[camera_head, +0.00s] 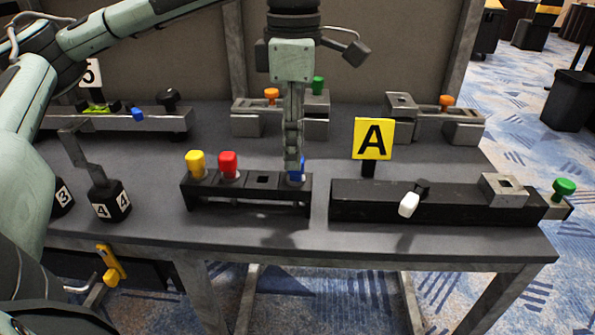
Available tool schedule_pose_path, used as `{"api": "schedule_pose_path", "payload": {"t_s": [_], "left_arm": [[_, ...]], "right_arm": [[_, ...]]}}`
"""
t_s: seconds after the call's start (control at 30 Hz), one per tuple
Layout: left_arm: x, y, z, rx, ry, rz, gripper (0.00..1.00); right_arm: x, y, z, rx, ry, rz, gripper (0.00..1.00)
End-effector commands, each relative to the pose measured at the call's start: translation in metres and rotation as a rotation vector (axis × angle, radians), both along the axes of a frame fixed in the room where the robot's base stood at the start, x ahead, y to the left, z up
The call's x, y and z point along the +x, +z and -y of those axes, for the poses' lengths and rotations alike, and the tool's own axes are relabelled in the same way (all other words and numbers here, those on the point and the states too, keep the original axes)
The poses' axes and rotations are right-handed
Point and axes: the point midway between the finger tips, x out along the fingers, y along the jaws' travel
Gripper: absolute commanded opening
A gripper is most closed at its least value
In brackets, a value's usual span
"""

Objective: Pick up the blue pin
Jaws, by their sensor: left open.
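The blue pin (301,170) stands in the right end of the black pin holder (247,202) on the grey table. It is partly hidden behind my left gripper's finger. A yellow pin (196,164) and a red pin (228,164) stand in the left part of the same holder, with an empty square hole between the red and blue pins. My left gripper (293,165) points down from above, with its fingertips at the blue pin. It is open; the fingers line up one behind the other, so I cannot tell whether the pin is between them. My right gripper is not in view.
A black block (440,205) with a white lever and a yellow "A" sign (373,139) stands to the right. Metal fixtures with orange and green pins stand at the back. A numbered block with a crank (108,200) is at left.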

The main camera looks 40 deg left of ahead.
Motion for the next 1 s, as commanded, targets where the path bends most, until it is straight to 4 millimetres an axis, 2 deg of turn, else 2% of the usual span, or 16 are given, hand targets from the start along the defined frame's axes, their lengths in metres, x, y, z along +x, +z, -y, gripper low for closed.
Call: {"api": "schedule_pose_path", "payload": {"t_s": [0.1, 0.23, 0.53, 0.9, 1.0], "left_arm": [[0.001, -0.019, -0.001, 0.002, 0.001, -0.003, 0.48], [0.002, -0.035, -0.001, -0.001, 0.002, -0.001, 0.48], [0.002, -0.04, -0.001, -0.001, 0.001, 0.001, 0.48], [0.002, -0.039, -0.001, -0.001, 0.002, 0.0, 0.02], [0.002, -0.039, -0.001, -0.001, 0.002, 0.001, 0.0]], "right_arm": [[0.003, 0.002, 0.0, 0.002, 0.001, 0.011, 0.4], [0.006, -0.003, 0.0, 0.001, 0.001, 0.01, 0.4], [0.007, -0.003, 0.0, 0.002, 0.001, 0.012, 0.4], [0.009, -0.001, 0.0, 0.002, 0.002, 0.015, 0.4], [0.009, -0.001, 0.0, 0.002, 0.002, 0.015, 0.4]]}}
